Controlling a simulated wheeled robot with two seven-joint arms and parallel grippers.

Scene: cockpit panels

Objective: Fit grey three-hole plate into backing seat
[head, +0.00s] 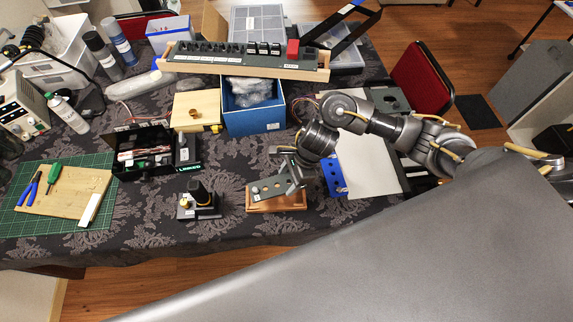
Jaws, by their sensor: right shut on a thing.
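The grey three-hole plate (268,188) is at the wooden backing seat (290,203), near the table's front edge. The plate looks tilted, and its holes face up toward the camera. My right gripper (291,170) reaches in from the right and is shut on the plate at its upper right side. Whether the plate touches the seat or hovers just above it, I cannot tell. The gripper hides part of the plate and the back of the seat. My left gripper is not in view.
A black device with a yellowish knob (200,203) stands left of the seat. A blue holed panel (333,176) and a white sheet (362,165) lie to the right. A blue box (252,122) and a long switch panel (240,62) stand behind.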

